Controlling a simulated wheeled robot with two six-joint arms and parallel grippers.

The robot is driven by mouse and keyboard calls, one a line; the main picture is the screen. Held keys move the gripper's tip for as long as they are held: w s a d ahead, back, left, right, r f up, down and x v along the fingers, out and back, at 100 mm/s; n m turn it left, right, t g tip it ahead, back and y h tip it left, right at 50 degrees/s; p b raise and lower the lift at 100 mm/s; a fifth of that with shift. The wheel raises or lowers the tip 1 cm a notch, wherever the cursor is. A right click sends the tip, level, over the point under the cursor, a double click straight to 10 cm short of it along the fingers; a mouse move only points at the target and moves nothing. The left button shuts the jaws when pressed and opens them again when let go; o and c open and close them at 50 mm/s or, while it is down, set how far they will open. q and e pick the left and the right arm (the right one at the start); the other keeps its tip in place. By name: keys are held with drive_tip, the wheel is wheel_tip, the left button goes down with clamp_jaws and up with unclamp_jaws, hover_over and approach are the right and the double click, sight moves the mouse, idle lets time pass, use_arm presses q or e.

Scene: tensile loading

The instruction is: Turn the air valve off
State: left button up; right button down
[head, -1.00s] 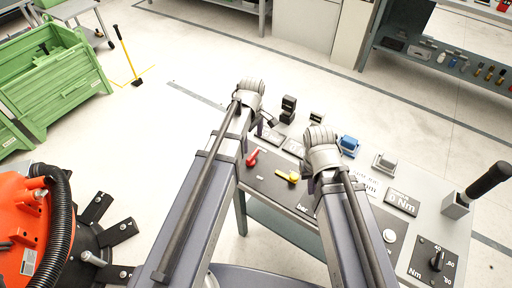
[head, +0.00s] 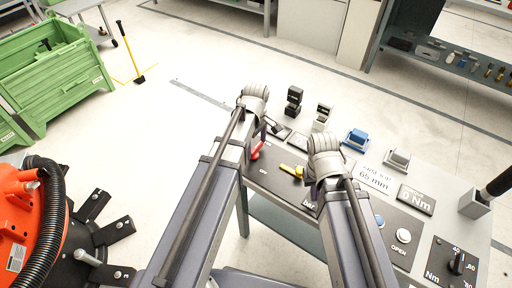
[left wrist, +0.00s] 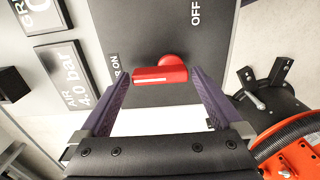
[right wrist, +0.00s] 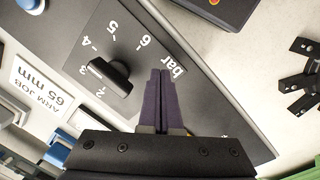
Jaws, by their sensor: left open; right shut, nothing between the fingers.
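The red air valve handle (left wrist: 160,74) shows in the left wrist view on a dark panel. Its lever points left toward the "ON" lettering (left wrist: 114,72); the "OFF" lettering (left wrist: 195,12) is above and to the right. My left gripper (left wrist: 158,78) is open, with one finger on each side of the handle; I cannot tell whether they touch it. In the head view the red handle (head: 257,150) is beside my left arm. My right gripper (right wrist: 160,74) is shut and empty over the panel, right of a black pressure knob (right wrist: 108,77).
An "AIR 4.0 bar" display (left wrist: 75,87) sits left of the valve. A yellow lever (head: 292,170) is near the red handle. Blue (head: 355,138) and grey (head: 397,160) blocks stand on the bench. A green crate (head: 60,80) stands on the floor to the left.

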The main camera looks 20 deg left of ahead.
use_arm(q)
drive_tip(key=c, duration=1.1)
drive_tip(key=shift+m, duration=0.3)
drive_tip(key=m, duration=0.4)
drive_tip(key=shift+s+d, duration=0.15)
drive_tip(key=shift+d, duration=0.1)
drive_tip(key=m, duration=0.4)
drive_tip(key=shift+s+d, duration=0.2)
drive_tip(key=shift+s, duration=0.05)
drive_tip(key=m, duration=0.5)
drive_tip(key=shift+s, duration=0.3)
drive_tip(key=m, duration=0.4)
drive_tip(key=shift+s, duration=0.25)
drive_tip(key=shift+m, duration=0.3)
